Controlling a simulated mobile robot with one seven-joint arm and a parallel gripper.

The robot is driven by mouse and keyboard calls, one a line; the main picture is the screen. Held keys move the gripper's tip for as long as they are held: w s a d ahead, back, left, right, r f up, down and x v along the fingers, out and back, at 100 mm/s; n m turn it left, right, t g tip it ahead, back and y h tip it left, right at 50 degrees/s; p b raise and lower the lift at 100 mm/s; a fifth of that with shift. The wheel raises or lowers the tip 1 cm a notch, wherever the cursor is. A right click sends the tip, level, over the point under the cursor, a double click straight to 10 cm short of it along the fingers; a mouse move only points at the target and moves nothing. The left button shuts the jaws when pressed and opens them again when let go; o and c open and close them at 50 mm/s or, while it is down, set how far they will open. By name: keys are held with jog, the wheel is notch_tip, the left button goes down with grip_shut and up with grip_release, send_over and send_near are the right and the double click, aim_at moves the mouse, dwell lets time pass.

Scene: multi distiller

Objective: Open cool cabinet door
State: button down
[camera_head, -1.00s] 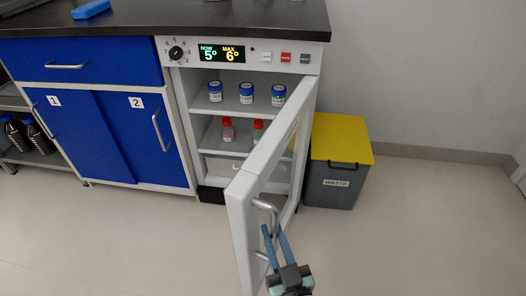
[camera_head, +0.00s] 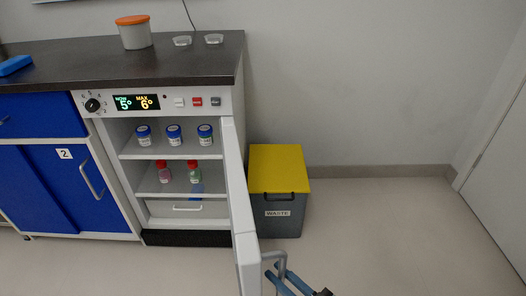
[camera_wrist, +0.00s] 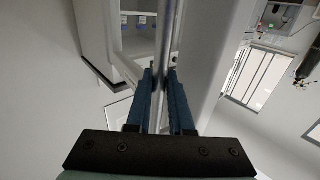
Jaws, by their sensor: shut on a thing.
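The cool cabinet (camera_head: 112,148) stands under the dark worktop with its front open. Its white door (camera_head: 238,190) is swung wide out into the room, seen nearly edge-on in the head view. The door's grey bar handle (camera_head: 282,262) is at the bottom of the head view. My gripper (camera_head: 282,277) is at the handle, its blue fingers partly cut off by the lower edge. In the wrist view the two fingers of my gripper (camera_wrist: 160,82) are closed around the handle bar (camera_wrist: 166,45).
Bottles with blue and red caps (camera_head: 174,134) stand on the cabinet shelves above a white drawer (camera_head: 188,209). A waste bin (camera_head: 280,212) with a yellow lid stands right of the cabinet, beyond the door. The floor at right is clear.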

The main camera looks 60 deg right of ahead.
jog(key=shift+s+d, duration=0.3)
jog(key=shift+d, duration=0.05)
jog(key=c, duration=0.8)
grip_release()
jog(key=p+v, duration=0.2)
jog(key=v, duration=1.1)
jog(key=shift+p, duration=0.4)
